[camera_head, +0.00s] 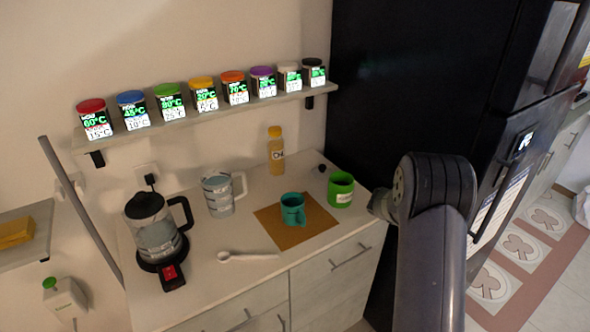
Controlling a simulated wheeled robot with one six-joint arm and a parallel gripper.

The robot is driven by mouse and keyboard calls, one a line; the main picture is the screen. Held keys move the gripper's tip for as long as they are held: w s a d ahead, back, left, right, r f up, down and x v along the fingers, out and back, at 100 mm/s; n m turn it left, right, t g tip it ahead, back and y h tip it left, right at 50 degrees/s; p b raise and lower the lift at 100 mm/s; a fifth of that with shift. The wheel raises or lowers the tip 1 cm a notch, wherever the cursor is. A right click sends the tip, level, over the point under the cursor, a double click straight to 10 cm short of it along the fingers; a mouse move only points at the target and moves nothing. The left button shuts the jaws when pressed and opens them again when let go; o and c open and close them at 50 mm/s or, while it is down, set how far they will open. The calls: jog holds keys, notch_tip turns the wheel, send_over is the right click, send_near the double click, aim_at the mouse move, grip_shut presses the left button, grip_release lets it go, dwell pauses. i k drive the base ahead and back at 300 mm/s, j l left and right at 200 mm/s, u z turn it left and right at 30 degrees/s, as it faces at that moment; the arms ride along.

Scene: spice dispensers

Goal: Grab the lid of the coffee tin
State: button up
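Several small tins with coloured lids stand in a row on the wall shelf (190,122): a red-lidded tin (96,124) at the left end and a black-lidded tin (316,76) at the right end. Their labels are too small to read, so I cannot tell which is the coffee tin. A green tin-like container (341,191) with a pale label stands on the counter near its right edge. My arm rises at the right. A grey part at its far end, probably my gripper (381,205), shows just right of the green container. Its fingers are hidden.
On the counter (225,280) stand a black kettle (155,232), a grey-white jug (219,196), an orange bottle (276,151), a teal cup (292,208) on a brown mat (267,225), and a white spoon (245,256). A black fridge (420,75) borders the right.

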aim_at(322, 172)
jog(key=i+u, duration=0.25)
jog(key=u, duration=0.2)
jog(key=i+u, duration=0.25)
jog(key=u, duration=0.2)
jog(key=i+l+u, duration=0.15)
jog(key=l+u, duration=0.15)
jog(key=l, duration=0.25)
jog(key=i+l+u, duration=0.1)
jog(key=l+u, duration=0.2)
jog(key=l, duration=0.25)
